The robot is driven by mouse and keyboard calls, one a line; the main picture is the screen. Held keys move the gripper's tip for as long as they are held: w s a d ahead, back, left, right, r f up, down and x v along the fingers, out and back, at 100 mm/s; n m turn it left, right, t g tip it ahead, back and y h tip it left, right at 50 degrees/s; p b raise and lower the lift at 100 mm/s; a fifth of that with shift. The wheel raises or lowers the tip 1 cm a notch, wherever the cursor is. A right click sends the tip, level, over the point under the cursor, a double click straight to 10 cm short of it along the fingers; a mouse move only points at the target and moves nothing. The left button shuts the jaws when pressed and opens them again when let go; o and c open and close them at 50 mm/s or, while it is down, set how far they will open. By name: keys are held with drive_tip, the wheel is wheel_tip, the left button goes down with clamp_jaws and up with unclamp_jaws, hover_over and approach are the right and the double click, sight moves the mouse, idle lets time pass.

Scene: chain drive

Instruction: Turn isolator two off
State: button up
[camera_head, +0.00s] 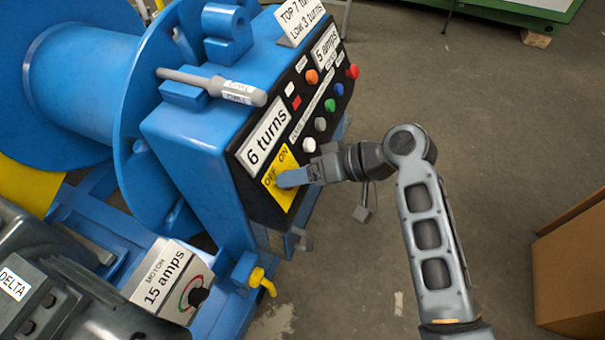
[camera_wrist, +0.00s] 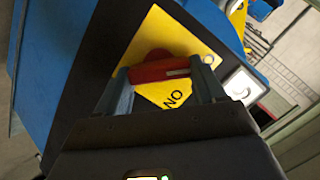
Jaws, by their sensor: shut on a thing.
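A yellow switch plate (camera_head: 283,190) marked OFF and ON sits low on the black panel of the blue control box. My gripper (camera_head: 293,178) reaches it from the right and covers the switch handle there. In the wrist view, a red handle (camera_wrist: 158,71) lies across the yellow plate (camera_wrist: 170,40), between the two fingers of my gripper (camera_wrist: 160,74), which are shut on it. The word ON shows below the handle in that view. OFF is not legible there. I see no number naming this isolator.
Above the plate are a "6 turns" sign (camera_head: 267,137), several coloured buttons and a "5 amps" sign (camera_head: 327,47). A grey tool (camera_head: 212,86) sticks out from the box's top. A motor box (camera_head: 170,280) with a dial stands lower left. Floor at right is clear up to a cardboard box (camera_head: 572,270).

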drive_tip(key=o, duration=1)
drive_tip(key=shift+o, duration=0.2)
drive_tip(key=shift+d, duration=0.1)
drive_tip(key=v, duration=0.7)
drive_tip(key=shift+d+r+p, duration=0.25)
drive_tip(key=shift+d+p, duration=0.05)
drive_tip(key=shift+p, duration=0.05)
